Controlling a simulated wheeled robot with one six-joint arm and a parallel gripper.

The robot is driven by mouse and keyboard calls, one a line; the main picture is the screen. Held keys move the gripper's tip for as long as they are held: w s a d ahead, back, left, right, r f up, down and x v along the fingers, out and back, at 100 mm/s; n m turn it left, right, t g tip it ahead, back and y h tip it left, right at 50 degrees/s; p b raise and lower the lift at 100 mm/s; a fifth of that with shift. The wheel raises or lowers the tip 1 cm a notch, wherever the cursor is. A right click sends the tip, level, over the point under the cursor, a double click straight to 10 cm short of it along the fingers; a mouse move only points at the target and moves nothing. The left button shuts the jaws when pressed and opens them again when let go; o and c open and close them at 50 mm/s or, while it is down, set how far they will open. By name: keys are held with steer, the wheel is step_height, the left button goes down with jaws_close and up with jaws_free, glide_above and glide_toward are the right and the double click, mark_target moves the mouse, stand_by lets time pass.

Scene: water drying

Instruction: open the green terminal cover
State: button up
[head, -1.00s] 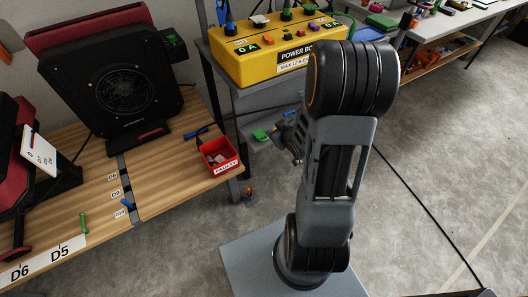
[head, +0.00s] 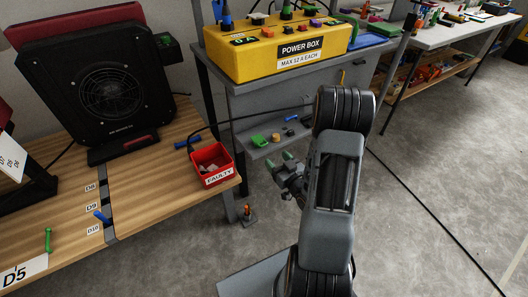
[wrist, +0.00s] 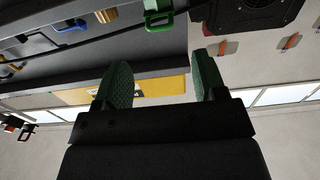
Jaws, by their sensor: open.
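A green piece (head: 258,141), which looks like the terminal cover, sits on the grey lower shelf under the yellow power box. In the wrist view the green piece (wrist: 158,16) shows at the top as a loop-like shape, above the gap between my fingers; it looks closed, but I cannot be sure. My gripper (head: 281,161) is open and empty, with green fingertips, just in front of and below the shelf edge in the head view. In the wrist view the open fingers (wrist: 161,62) have nothing between them and are apart from the green piece.
Tan (head: 276,137) and blue (head: 291,118) pieces sit beside the green one on the shelf. The power box (head: 280,50) stands above. A wooden bench (head: 150,180) with a red FAULTY bin (head: 212,165) is at left. Cables run across; the floor at right is largely clear.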

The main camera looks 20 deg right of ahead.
mark_target(264, 145)
steer(key=w, duration=0.6)
steer(key=w+a, duration=0.1)
steer(key=w, duration=0.2)
steer(key=shift+b, duration=0.35)
